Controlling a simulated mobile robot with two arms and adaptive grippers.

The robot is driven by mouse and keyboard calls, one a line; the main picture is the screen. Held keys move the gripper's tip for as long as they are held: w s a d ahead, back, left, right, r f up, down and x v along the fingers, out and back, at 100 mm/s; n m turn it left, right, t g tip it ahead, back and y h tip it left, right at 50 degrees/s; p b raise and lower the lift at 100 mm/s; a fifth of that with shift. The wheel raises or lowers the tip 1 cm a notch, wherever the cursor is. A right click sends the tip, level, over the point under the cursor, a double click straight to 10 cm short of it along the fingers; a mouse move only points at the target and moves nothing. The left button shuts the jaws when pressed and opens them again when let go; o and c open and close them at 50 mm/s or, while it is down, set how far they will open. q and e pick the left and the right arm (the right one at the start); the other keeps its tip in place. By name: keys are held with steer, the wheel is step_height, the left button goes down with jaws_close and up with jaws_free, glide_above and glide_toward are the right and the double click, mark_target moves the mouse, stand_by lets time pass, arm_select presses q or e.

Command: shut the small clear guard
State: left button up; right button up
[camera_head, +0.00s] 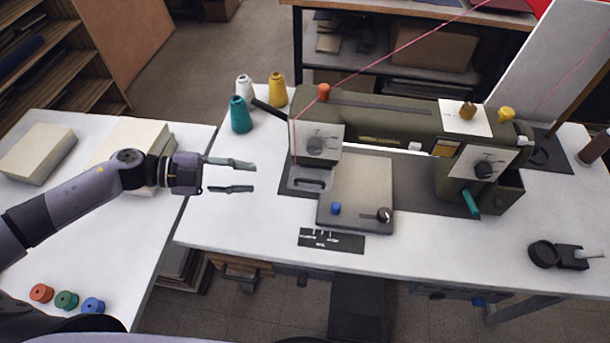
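A dark green sewing machine (385,120) stands on the white table. The small clear guard is too hard to make out for me to tell its position. A flat grey plate (308,180) with a dark slot lies below the machine's left head, beside a raised grey bed plate (362,190) with a blue knob (336,208) and a dark knob (384,215). My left gripper (252,177) is open and empty, left of the machine with a gap to it, over the table's left part. My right gripper is not in view.
Teal (240,115), white and yellow thread cones stand behind the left gripper. A dark strip with small metal parts (331,240) lies at the front. A black round tool (543,254) lies front right. The left table (130,240) holds pale stacks and coloured spools.

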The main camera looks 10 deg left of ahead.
mark_target(305, 181)
arm_select(q)
steer(key=p+x, duration=0.3)
steer(key=x, duration=1)
steer(key=shift+w+d, duration=0.2)
steer(key=shift+d, duration=0.3)
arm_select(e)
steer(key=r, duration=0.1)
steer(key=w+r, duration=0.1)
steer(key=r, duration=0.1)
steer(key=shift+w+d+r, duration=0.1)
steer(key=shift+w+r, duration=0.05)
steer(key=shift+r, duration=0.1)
arm_select(q)
jaws_close()
